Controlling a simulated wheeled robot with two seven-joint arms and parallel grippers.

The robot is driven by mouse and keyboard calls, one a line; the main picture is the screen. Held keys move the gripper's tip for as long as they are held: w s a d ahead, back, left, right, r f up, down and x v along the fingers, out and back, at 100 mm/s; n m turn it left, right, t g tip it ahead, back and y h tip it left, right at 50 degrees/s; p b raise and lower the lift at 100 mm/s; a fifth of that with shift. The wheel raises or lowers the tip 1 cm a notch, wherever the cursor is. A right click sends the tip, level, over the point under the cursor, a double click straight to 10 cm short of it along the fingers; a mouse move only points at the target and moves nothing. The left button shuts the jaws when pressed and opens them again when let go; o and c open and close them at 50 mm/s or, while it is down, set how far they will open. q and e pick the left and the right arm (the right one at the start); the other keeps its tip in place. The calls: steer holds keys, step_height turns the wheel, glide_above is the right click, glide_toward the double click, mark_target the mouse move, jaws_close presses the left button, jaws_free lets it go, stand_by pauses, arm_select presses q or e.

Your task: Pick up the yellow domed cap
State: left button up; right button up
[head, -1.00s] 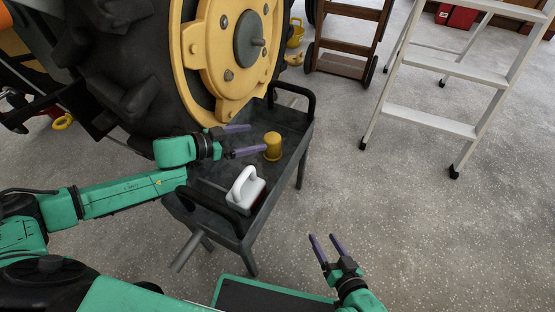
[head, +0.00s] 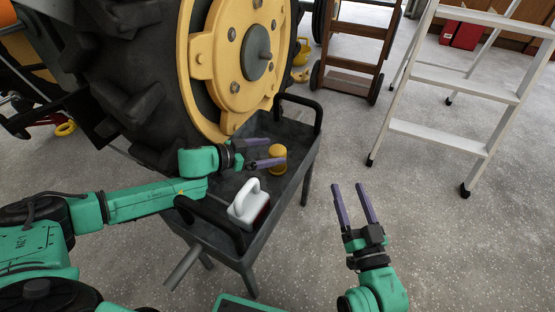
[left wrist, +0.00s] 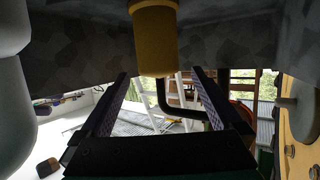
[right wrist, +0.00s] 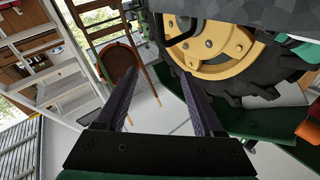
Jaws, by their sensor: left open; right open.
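The yellow domed cap (head: 277,151) stands upright in the dark tray cart (head: 293,140) beside the tractor wheel. My left gripper (head: 276,150) is open and level, its fingers pointing right at the cap; the nearer finger crosses in front of the cap's lower part. In the left wrist view the cap (left wrist: 155,40) hangs at the top centre of the inverted picture, lined up with the gap between the open fingers (left wrist: 160,74). I cannot tell whether it is between the fingertips or just past them. My right gripper (head: 348,185) is open and empty, right of the cart.
A white handled object (head: 246,202) stands in the cart's near end. Black cart handles (head: 301,101) rise at both ends. The tractor's large tyre and yellow wheel hub (head: 232,60) stand close behind. A white stepladder (head: 440,137) is at right. Floor between is clear.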

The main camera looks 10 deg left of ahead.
mark_target(276, 149)
arm_select(q)
steer(key=b+x, duration=0.1)
steer(key=x, duration=0.2)
steer(key=shift+r, duration=0.15)
steer(key=c, duration=1.4)
arm_select(e)
step_height(276, 149, up, 14)
steer(key=w+d+n+t+y, duration=0.1)
steer(key=t, duration=0.3)
steer(key=shift+w+d+t, duration=0.3)
arm_select(q)
steer(key=shift+r, duration=0.1)
